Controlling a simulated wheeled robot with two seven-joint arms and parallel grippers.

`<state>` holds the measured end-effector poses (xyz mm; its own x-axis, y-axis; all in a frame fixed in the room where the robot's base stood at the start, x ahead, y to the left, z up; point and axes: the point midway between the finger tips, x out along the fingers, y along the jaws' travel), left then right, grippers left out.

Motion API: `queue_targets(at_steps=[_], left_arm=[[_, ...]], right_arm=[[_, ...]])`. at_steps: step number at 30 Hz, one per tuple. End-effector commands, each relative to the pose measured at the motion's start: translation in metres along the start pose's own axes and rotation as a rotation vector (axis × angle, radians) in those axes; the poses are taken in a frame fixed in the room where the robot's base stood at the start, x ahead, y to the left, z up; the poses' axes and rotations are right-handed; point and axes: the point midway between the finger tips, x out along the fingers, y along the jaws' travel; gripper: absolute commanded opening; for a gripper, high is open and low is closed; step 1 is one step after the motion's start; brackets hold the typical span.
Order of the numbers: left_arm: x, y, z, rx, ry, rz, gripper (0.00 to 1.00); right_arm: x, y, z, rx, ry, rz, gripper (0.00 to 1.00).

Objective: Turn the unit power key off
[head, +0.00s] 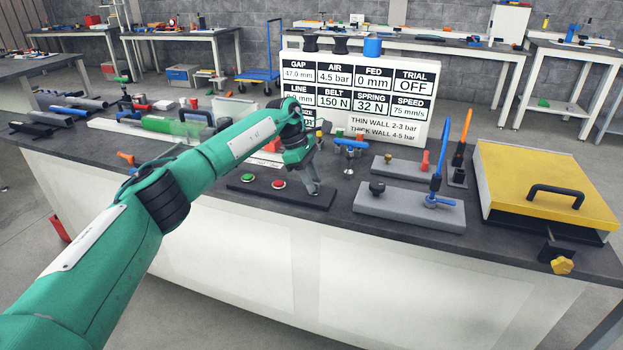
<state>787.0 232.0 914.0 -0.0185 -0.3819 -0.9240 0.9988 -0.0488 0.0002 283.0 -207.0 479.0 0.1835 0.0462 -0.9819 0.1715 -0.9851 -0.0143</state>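My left arm reaches in from the left, and my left gripper (314,190) points down at the right end of a black control strip (253,194) near the bench front. The strip carries a green button (248,178) and a red button (279,184). I cannot make out a power key; the fingertips cover that end of the strip, so a key there would be hidden. The fingers look close together, but whether they are shut or hold anything is too small to tell. My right gripper is out of view.
A white readout board (357,92) behind shows TRIAL OFF and AIR 4.5 bar. Right of the strip are a grey plate (408,207) with a black knob and blue lever, and a yellow-lidded box (545,180). Tubes and tools lie at the bench's left.

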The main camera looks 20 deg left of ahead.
Motion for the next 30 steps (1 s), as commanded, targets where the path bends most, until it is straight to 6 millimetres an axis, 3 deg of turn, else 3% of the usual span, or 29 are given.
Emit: queue_targets(at_steps=[5,15,21,30], left_arm=[[-0.014,0.001,0.0,0.0,0.0,0.002,0.29],[-0.089,0.001,0.0,0.001,-0.001,0.004,0.29],[-0.124,0.001,0.0,-0.001,0.0,0.002,0.29],[-0.138,0.0,-0.001,0.0,0.0,0.001,0.29]], right_arm=[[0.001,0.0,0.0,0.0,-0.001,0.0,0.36],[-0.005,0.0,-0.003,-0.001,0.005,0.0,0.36],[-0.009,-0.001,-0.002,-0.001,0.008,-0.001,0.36],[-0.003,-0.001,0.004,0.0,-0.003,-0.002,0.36]])
